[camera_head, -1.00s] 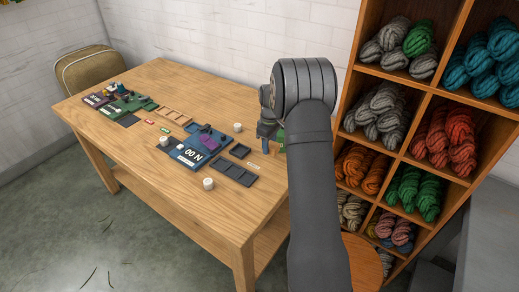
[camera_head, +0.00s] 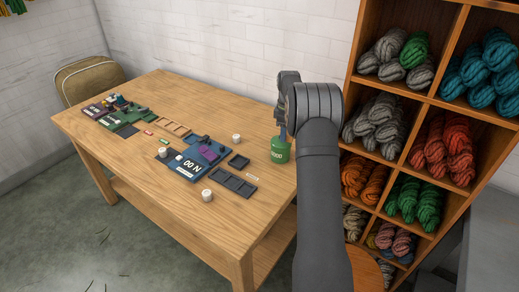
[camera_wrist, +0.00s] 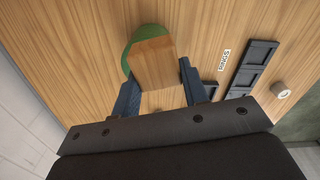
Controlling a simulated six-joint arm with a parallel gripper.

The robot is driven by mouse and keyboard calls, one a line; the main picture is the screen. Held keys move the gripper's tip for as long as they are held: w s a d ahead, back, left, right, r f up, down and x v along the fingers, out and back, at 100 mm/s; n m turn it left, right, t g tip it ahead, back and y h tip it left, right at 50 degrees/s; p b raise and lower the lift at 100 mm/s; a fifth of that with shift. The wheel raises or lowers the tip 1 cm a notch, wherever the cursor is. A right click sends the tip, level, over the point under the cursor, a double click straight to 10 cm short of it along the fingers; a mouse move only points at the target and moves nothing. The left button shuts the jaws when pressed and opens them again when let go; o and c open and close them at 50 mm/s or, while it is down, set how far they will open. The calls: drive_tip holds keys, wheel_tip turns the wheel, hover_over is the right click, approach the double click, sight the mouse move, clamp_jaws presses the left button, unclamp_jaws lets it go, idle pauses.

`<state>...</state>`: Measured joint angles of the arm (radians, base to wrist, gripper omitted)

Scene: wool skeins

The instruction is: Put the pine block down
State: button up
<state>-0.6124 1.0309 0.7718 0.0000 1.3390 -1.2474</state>
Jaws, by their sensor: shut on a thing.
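The pine block (camera_wrist: 153,64), pale wood, shows in the wrist view between the two blue fingers of my gripper (camera_wrist: 157,78), which is shut on it. Behind the block, partly covered by it, is a green round thing (camera_wrist: 128,58). In the head view my gripper (camera_head: 284,128) is over the table's right part, just above or behind a green tin (camera_head: 280,150) with a white label. The block cannot be made out in the head view. I cannot tell the gap between block and table.
The wooden table (camera_head: 200,235) is bare at its front. Dark trays (camera_head: 233,184), a white-labelled blue board (camera_head: 188,168) and several small white pots, one at the front (camera_head: 207,195), lie left of the tin. A yarn shelf (camera_head: 400,105) stands to the right.

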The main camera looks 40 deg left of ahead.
sight(257, 150)
drive_tip(key=w+a+n, duration=0.1)
drive_tip(key=a, duration=0.1)
drive_tip(key=w+a+n, duration=0.1)
drive_tip(key=a+n, duration=0.2)
drive_tip(key=n, duration=0.1)
drive_tip(key=shift+w+a+f, duration=0.1)
drive_tip(key=shift+w+a, duration=0.3)
drive_tip(key=s+a+f+n, duration=0.2)
drive_tip(key=s+a+n, duration=0.1)
drive_tip(key=a+n, duration=0.5)
drive_tip(key=shift+n, duration=0.8)
drive_tip(key=f, duration=0.9)
drive_tip(key=shift+w+d+f, duration=0.15)
drive_tip(key=shift+d+f, duration=0.2)
drive_tip(key=o, duration=0.5)
drive_tip(key=shift+f, duration=0.15)
drive_tip(key=o, duration=0.5)
drive_tip(key=shift+c, duration=0.2)
